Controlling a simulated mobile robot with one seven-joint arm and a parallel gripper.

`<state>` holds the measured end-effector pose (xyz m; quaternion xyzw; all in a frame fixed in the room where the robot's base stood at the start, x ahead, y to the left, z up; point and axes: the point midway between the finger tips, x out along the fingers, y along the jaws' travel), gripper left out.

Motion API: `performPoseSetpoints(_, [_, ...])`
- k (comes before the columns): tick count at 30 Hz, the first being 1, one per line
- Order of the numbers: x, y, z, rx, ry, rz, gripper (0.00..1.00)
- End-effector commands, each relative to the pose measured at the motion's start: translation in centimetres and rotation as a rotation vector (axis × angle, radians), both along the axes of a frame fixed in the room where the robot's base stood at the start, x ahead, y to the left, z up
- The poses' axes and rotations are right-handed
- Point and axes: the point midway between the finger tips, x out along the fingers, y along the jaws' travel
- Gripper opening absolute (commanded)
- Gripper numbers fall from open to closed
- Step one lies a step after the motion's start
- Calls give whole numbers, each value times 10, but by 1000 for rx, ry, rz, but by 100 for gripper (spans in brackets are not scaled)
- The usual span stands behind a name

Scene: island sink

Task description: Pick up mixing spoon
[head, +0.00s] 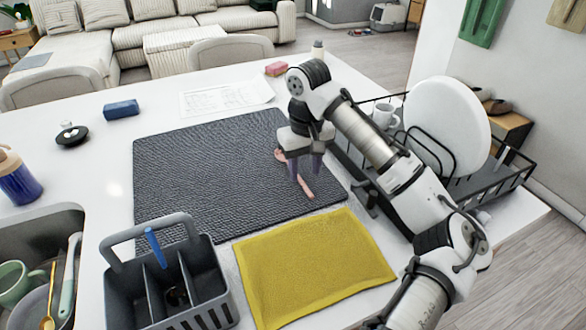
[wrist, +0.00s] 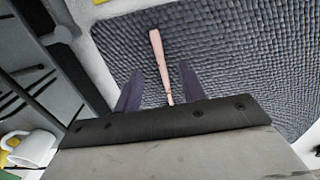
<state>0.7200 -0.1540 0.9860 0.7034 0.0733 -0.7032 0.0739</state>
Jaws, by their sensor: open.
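The mixing spoon (head: 304,185) is pink and lies on the dark grey textured mat (head: 200,165), near the mat's right edge. My gripper (head: 306,178) points down over the spoon and hides part of it in the head view. In the wrist view the spoon's handle (wrist: 157,52) runs between the two dark fingers of my gripper (wrist: 158,85), which are open. The spoon's other end is hidden behind the gripper body there. I cannot tell the exact height of the fingertips above the mat.
A black dish rack (head: 510,180) with a white plate (head: 450,125) and a mug (head: 385,115) stands close on the right. A yellow cloth (head: 310,270) and a grey caddy (head: 205,285) are in front. The sink (head: 50,225) is at the left. The mat's left part is clear.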

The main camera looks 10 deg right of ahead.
Motion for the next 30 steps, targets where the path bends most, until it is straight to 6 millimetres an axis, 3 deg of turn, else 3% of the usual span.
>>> performPoseSetpoints(6, [0,2,-28,3,1,1,41])
performPoseSetpoints(15, [0,2,-35,0,0,0,41])
performPoseSetpoints(25, [1,1,-34,0,0,0,0])
performPoseSetpoints(30, [1,1,-34,0,0,0,0])
